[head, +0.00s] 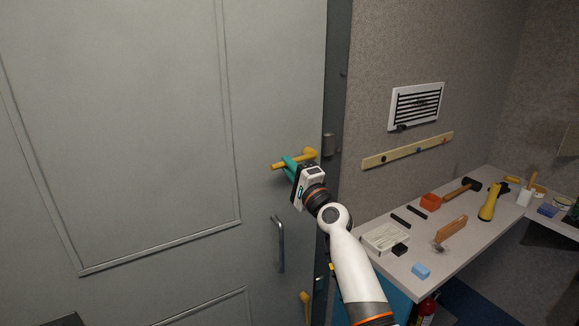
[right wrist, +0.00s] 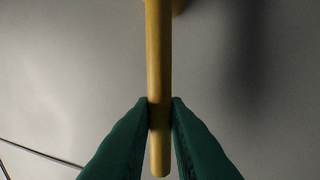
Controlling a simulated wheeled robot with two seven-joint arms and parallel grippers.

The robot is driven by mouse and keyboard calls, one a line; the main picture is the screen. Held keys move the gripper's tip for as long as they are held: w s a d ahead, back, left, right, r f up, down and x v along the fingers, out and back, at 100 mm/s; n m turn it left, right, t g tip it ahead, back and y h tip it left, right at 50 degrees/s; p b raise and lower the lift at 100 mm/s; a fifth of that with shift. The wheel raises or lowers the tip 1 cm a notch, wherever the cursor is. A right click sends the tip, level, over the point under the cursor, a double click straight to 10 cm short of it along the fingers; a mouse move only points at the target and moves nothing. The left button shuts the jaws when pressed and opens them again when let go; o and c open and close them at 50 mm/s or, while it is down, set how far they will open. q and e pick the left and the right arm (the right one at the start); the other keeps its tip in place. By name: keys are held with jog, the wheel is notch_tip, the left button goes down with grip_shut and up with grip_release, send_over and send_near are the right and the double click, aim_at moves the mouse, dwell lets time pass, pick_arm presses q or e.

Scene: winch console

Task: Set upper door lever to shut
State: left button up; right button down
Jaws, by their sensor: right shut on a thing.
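The upper door lever (head: 308,154) is yellow and sits near the right edge of the large grey door (head: 150,120). Its handle points left from its pivot, close to level, with the free end slightly lower. My right gripper (head: 287,164) is at the handle, with its green fingers on it. In the right wrist view the fingers (right wrist: 160,104) are closed on both sides of the yellow handle (right wrist: 159,60), near its free end. A second yellow lever (head: 305,300) shows lower on the door, partly cut off by the bottom edge. My left gripper is not in view.
A metal pull handle (head: 279,244) stands out from the door below the lever. To the right is a workbench (head: 455,228) with a hammer (head: 462,190), a yellow flashlight (head: 490,202), an orange box (head: 430,202) and a blue block (head: 421,271). A vent (head: 416,106) is on the wall.

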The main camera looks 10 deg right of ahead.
jog(key=shift+r, duration=0.15)
jog(key=c, duration=1.4)
grip_release()
jog(key=shift+s, duration=0.1)
jog(key=b+v, duration=0.1)
jog(key=v, duration=1.1)
jog(key=shift+b, duration=0.35)
